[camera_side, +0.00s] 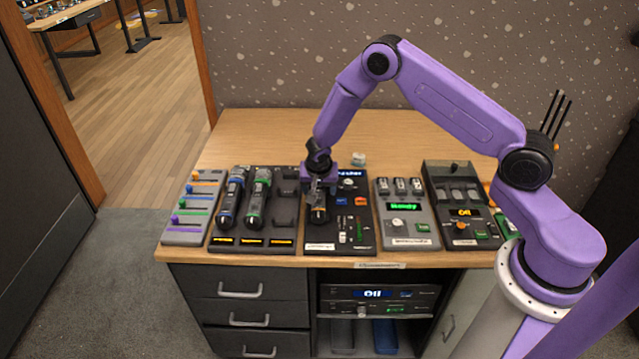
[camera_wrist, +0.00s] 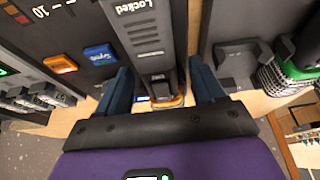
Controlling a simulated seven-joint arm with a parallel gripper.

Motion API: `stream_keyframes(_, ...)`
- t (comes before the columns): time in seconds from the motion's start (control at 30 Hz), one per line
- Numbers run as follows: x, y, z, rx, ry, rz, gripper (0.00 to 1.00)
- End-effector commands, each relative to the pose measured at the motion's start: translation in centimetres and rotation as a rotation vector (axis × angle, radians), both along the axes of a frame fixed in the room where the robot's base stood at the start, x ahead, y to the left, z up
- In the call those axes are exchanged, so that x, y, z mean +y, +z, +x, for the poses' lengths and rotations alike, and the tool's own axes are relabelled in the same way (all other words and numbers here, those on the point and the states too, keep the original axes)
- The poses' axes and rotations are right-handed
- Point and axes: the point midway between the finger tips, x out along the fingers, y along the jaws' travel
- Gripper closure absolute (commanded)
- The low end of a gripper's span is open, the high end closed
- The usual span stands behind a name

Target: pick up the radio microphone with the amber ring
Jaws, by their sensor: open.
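The radio microphone with the amber ring (camera_wrist: 146,38) is dark grey, with "Locked" on its body and the amber ring at its near end in the wrist view. In the side view its dark end (camera_side: 320,216) shows below my gripper, over the dark mixer panel (camera_side: 340,244). My gripper (camera_side: 318,188) is open and points down at it. In the wrist view my gripper's fingers (camera_wrist: 160,68) stand one on each side of the microphone, with gaps visible. My gripper hides part of the microphone in the side view.
Left of it is a dark cradle (camera_side: 283,222) holding a blue-ringed microphone (camera_side: 231,197) and a green-ringed microphone (camera_side: 257,197); its right slot is empty. A grey fader panel (camera_side: 190,236) is far left. Grey (camera_side: 424,240) and dark (camera_side: 451,171) control boxes stand right. The desk's back is mostly clear.

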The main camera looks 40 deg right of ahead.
Motion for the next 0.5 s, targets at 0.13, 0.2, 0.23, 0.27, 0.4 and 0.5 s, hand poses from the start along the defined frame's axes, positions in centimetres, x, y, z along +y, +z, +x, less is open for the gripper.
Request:
stream_keyframes(0.13, -0.13, -0.39, 0.10, 0.000, -0.001, 0.000, 0.32)
stream_keyframes(0.2, -0.12, -0.37, 0.11, 0.000, -0.001, 0.000, 0.32)
stream_keyframes(0.23, -0.12, -0.36, 0.11, 0.000, 0.000, 0.000, 0.32)
stream_keyframes(0.27, -0.12, -0.36, 0.11, 0.000, 0.000, 0.000, 0.32)
stream_keyframes(0.4, -0.11, -0.34, 0.09, 0.000, 0.000, 0.000, 0.68)
stream_keyframes(0.5, -0.10, -0.34, 0.08, 0.000, 0.000, 0.000, 1.00)
